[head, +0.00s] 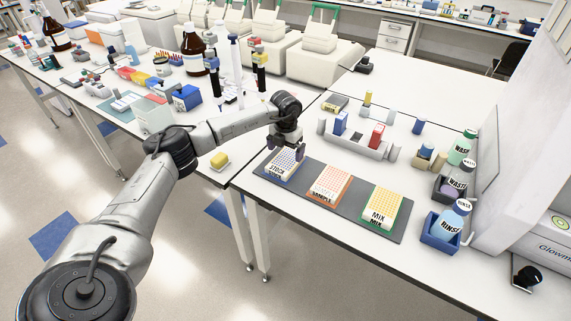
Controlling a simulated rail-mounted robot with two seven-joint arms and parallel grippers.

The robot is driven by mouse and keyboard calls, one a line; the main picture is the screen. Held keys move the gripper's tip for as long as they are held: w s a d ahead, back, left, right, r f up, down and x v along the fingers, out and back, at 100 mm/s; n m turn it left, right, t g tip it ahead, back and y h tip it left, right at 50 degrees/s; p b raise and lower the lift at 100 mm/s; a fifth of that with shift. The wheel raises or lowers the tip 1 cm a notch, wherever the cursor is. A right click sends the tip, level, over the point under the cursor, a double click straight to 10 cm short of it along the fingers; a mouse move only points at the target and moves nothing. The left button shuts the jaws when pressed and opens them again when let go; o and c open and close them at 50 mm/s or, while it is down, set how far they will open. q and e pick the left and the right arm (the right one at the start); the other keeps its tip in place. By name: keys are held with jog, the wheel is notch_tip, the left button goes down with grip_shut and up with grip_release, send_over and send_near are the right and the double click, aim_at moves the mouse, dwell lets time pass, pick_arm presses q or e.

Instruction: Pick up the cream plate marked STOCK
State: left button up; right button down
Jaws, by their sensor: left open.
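The cream plate marked STOCK (276,171), with blue along its edge, lies at the left end of a dark grey mat (300,188) on the white bench. My left gripper (287,147) is open and points down over the far part of this plate, hiding some of its wells. I cannot tell whether the fingers touch the plate or are still above it. My right gripper is not in view.
An orange-edged plate (330,183) and a green-edged plate marked MIX (383,208) lie to the right on the mat. Behind stands a grey rack (358,145) with blue and red blocks. WASTE and RINSE bottles (447,222) stand at right.

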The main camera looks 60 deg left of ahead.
aim_at(285, 161)
pick_arm(q)
notch_tip(285, 161, down, 5)
jog(key=shift+r+b, duration=0.1)
jog(key=shift+b, duration=0.25)
jog(key=shift+c, duration=0.4)
jog(key=c, duration=0.6)
